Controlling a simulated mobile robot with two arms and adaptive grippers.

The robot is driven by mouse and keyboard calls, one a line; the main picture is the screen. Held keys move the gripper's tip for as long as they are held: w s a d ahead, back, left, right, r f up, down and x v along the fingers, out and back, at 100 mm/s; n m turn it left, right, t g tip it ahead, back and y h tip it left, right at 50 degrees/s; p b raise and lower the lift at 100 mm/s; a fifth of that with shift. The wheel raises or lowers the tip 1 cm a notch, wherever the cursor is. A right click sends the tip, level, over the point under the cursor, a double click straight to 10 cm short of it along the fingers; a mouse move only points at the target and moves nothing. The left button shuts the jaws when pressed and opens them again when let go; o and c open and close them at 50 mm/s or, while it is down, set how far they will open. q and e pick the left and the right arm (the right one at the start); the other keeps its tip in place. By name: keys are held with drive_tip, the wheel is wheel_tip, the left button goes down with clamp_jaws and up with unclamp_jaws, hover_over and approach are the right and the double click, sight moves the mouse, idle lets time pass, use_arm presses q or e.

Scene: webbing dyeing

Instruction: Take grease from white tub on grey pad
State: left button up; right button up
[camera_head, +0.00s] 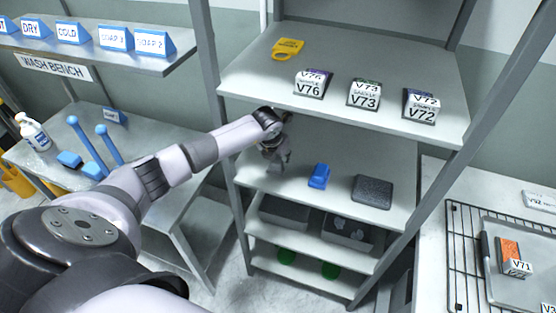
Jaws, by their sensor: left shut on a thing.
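A dark grey pad (373,191) lies on the middle shelf at its right side, with nothing on it. I see no white tub of grease on it or elsewhere in the head view. My left gripper (279,163) is over the left part of the same shelf, left of the pad and apart from it. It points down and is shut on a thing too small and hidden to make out. My right gripper is not in view.
A blue object (319,176) sits between gripper and pad. The upper shelf (330,107) holds a yellow tag (287,48) and labelled blocks V76, V73 (364,94) and V72. A rack post (215,100) stands left. Dark bins (348,232) sit below.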

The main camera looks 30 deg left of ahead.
use_arm(q)
drive_tip(key=shift+w+r+b, duration=0.1)
drive_tip(key=shift+r+b, duration=0.3)
drive_tip(key=s+d+b, duration=0.4)
drive_tip(key=s+b, duration=0.2)
drive_tip(key=s, duration=1.1)
drive_tip(key=shift+s+b, duration=0.35)
drive_tip(key=shift+d, duration=0.1)
